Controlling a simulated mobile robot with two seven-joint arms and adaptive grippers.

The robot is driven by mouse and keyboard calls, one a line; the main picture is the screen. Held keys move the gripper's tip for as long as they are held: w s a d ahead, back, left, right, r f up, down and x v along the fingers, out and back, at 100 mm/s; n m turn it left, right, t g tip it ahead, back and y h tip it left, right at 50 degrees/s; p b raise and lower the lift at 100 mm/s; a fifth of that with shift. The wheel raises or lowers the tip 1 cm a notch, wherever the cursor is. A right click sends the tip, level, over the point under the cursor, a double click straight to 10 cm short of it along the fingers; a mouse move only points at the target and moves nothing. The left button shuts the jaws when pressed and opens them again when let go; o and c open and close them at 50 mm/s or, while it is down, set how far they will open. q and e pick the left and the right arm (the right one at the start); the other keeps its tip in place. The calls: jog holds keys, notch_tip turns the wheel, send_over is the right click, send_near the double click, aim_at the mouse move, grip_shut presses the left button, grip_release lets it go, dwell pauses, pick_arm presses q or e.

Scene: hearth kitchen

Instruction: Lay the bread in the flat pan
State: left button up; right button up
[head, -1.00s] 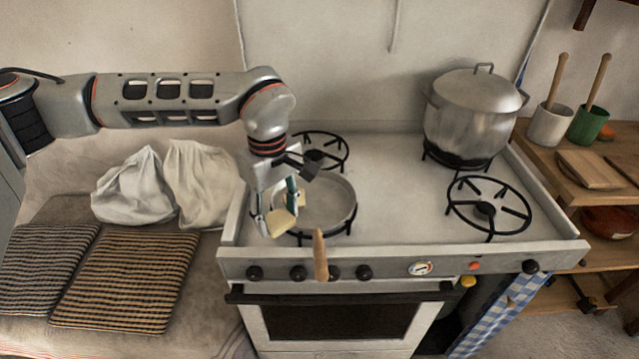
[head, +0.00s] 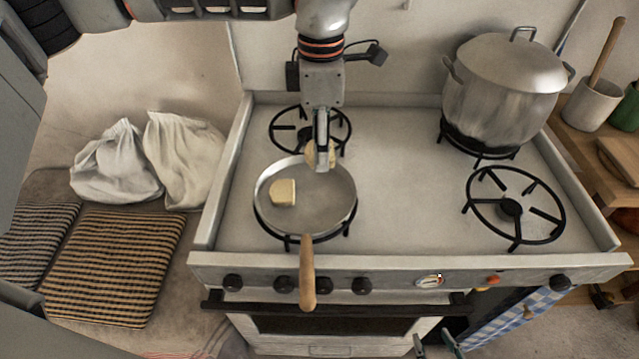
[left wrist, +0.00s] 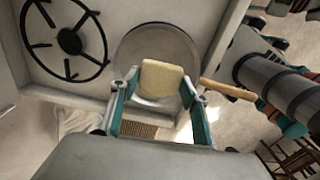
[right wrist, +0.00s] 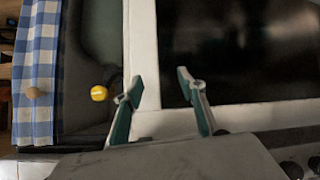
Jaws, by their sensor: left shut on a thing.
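The flat pan (head: 330,205) sits on the front left burner of the stove, its wooden handle (head: 307,275) pointing to the front. One bread slice (head: 283,192) lies in the pan, left of its middle. My left gripper (head: 321,158) is shut on another bread slice (head: 311,155), which shows over the pan's back rim in the head view. In the left wrist view this held slice (left wrist: 161,78) is between the fingers, with the pan (left wrist: 150,42) behind it. My right gripper (right wrist: 163,98) is open and empty, low in front of the oven; its fingertips show at the bottom of the head view (head: 436,345).
A large lidded pot (head: 502,100) stands on the back right burner. The front right burner (head: 512,208) and the middle of the stovetop are clear. Cloth sacks (head: 185,160) and striped cushions (head: 115,265) lie on the left. A wooden shelf (head: 590,160) with cups stands at the right.

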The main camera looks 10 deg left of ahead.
aim_at(320, 195)
pick_arm(q)
notch_tip(320, 195, down, 11)
jog(key=shift+f, duration=0.1)
dwell(0.4)
jog(key=shift+f, duration=0.15)
jog(key=o, duration=0.8)
notch_tip(320, 195, up, 12)
jog(key=shift+r, duration=0.2)
jog(key=shift+f, duration=0.1)
dwell(0.3)
